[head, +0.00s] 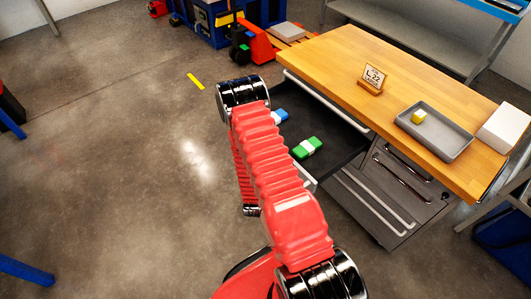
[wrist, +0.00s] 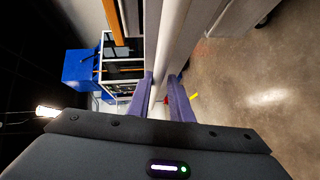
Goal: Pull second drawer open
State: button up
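A dark-lined drawer (head: 341,143) stands pulled out from the wooden-topped workbench (head: 345,60). It sits below a pale bar (head: 325,97) just under the bench top. A green and white block (head: 307,147) and a blue block (head: 281,115) lie inside it. My red arm covers most of its front in the head view and hides my gripper there. In the wrist view the two purple fingers of my gripper (wrist: 164,98) lie on either side of a pale grey bar (wrist: 177,45), apparently the drawer's handle, and look closed against it.
A grey tray (head: 434,131) with a yellow cube (head: 419,116), a sign (head: 372,79) and a white box (head: 504,127) stand on the bench. Lower drawers with pale handles (head: 370,203) look shut. Open concrete floor lies left. A red pallet truck (head: 257,47) stands behind.

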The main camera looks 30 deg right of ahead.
jog(key=o, duration=0.3)
jog(key=shift+r, duration=0.1)
jog(key=shift+s, duration=0.1)
jog(key=v, duration=1.3)
jog(key=shift+s+a, duration=0.15)
jog(key=shift+a, duration=0.1)
